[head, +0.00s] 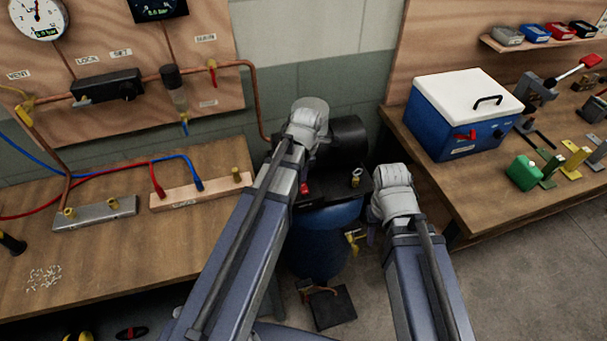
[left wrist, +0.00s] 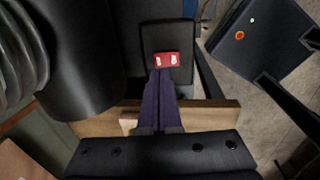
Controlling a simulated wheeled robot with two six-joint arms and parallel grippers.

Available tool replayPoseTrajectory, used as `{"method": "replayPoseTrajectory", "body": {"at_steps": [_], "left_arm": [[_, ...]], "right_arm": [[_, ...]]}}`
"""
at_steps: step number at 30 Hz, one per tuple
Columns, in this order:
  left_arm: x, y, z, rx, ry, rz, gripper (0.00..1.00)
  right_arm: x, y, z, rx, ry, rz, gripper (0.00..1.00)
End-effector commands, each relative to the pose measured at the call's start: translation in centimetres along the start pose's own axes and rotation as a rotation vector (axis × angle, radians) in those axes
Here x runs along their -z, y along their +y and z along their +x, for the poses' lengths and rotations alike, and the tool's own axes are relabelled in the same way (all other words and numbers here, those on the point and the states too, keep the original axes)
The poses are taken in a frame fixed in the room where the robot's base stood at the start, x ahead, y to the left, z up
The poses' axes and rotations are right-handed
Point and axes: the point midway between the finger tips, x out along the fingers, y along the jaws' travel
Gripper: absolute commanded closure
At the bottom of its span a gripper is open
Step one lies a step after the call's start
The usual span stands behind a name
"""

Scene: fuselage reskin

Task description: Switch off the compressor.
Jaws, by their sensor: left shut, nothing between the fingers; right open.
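The compressor has a blue tank (head: 318,245) and a black motor (head: 348,138), and stands on the floor between the two benches. Its red switch (head: 305,188) shows beside my left forearm in the head view. In the left wrist view the red rocker switch (left wrist: 167,60) has two pale marks and sits on a black box (left wrist: 168,38). My left gripper (left wrist: 160,74) is shut and empty, its fingertips at the near edge of the switch; I cannot tell whether they touch it. My right gripper (head: 374,226) is open beside the compressor, mostly hidden by its wrist.
A brass valve (head: 353,240) sticks out from the tank's right side. A black pedal-like box (head: 332,306) lies on the floor. The left bench (head: 130,255) holds hoses and manifolds; the right bench holds a blue cooler-like box (head: 455,125).

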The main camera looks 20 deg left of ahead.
Motion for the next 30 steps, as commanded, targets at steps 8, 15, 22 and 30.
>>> {"method": "replayPoseTrajectory", "body": {"at_steps": [8,15,22,30], "left_arm": [[0.0,0.0,3.7,0.000,0.000,0.000,1.00],[0.0,0.0,3.9,0.000,0.000,0.000,1.00],[0.0,0.0,4.0,0.000,0.000,0.000,1.00],[-0.1,0.9,5.2,0.104,0.001,-0.002,1.00]], "right_arm": [[0.2,-0.3,3.7,0.000,0.000,0.000,0.50],[0.2,-0.4,3.8,0.000,0.000,0.000,0.50],[0.2,-0.4,4.0,0.000,0.000,0.000,0.50],[0.3,-0.5,4.8,0.000,0.000,0.000,0.50]]}}
